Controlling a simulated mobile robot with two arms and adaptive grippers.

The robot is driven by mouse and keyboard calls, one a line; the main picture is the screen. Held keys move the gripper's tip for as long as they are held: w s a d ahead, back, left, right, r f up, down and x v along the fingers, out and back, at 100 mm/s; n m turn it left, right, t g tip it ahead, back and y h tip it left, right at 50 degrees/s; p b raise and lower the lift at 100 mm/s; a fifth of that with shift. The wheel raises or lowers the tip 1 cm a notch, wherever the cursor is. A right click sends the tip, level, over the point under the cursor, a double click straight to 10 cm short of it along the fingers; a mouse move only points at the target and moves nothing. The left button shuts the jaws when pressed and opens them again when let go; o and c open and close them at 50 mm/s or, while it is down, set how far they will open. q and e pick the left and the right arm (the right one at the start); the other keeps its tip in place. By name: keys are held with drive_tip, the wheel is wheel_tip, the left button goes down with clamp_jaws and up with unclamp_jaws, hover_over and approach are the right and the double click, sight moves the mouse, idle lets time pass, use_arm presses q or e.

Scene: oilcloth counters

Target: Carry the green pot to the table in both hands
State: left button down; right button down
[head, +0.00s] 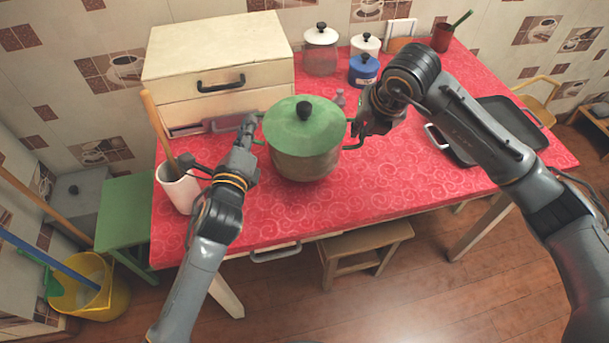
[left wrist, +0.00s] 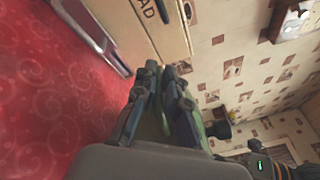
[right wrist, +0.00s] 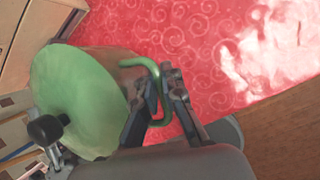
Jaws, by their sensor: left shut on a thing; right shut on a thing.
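The green pot (head: 318,160) has a green lid with a black knob and shows upright in the head view, over the red cloth. I cannot tell whether its base touches the cloth. My right gripper (head: 359,122) is shut on the right handle. In the right wrist view the fingers (right wrist: 163,98) close around the green handle (right wrist: 142,63) beside the lid (right wrist: 75,105).
The red-clothed table (head: 400,205) holds a cream drawer box (head: 215,60) behind the pot, a white utensil crock (head: 179,188), canisters (head: 321,50) and a dark tray (head: 480,140). A stool (head: 365,240) stands at the front. Cloth in front of the pot is clear.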

use_arm(q)
drive_tip(key=shift+r, duration=0.2)
use_arm(e)
drive_tip(key=shift+r, duration=0.2)
